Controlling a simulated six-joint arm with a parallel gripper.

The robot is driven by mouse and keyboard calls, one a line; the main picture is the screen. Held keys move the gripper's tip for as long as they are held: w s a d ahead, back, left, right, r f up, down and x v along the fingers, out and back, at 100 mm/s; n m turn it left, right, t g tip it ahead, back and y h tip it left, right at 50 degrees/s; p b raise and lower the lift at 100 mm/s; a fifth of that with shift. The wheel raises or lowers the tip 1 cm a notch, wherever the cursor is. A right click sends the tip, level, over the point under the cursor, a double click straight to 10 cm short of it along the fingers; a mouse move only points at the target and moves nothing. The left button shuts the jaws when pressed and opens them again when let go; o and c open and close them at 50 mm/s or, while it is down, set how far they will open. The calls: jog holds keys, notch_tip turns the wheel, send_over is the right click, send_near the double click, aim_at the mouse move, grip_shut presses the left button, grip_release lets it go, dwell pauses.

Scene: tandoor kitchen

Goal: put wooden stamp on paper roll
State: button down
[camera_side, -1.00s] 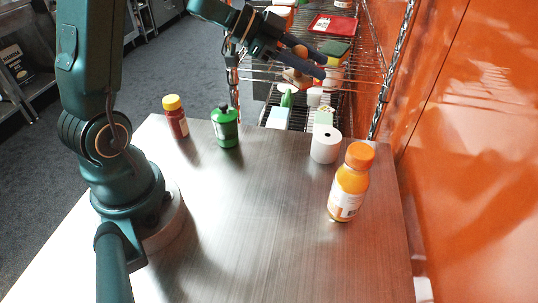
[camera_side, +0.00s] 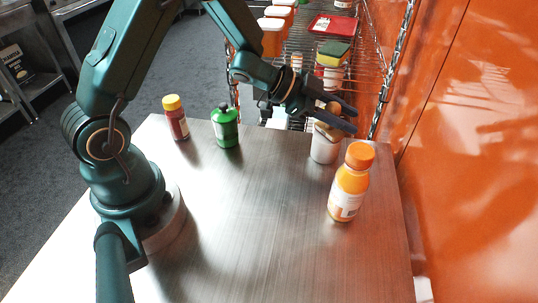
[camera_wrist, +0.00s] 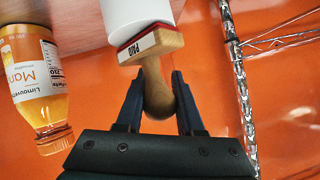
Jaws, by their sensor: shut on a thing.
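My gripper (camera_side: 343,117) is shut on the wooden stamp (camera_side: 326,130) and holds it by its handle. In the wrist view the stamp (camera_wrist: 152,44) shows a wooden block with a red base and a "PAID" label, between my gripper's fingers (camera_wrist: 160,98). The white paper roll (camera_side: 323,149) stands upright on the table near its far right edge. The stamp is at the top of the roll, and its red base lies against the roll's end (camera_wrist: 134,14) in the wrist view. I cannot tell whether they touch.
An orange juice bottle (camera_side: 349,184) stands close in front and right of the roll. A green canister (camera_side: 225,128) and a red bottle with a yellow cap (camera_side: 175,118) stand left. A wire rack (camera_side: 372,72) is behind. The middle table is clear.

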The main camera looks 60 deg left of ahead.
jog(key=c, duration=0.5)
grip_release()
jog(key=shift+f, duration=0.1)
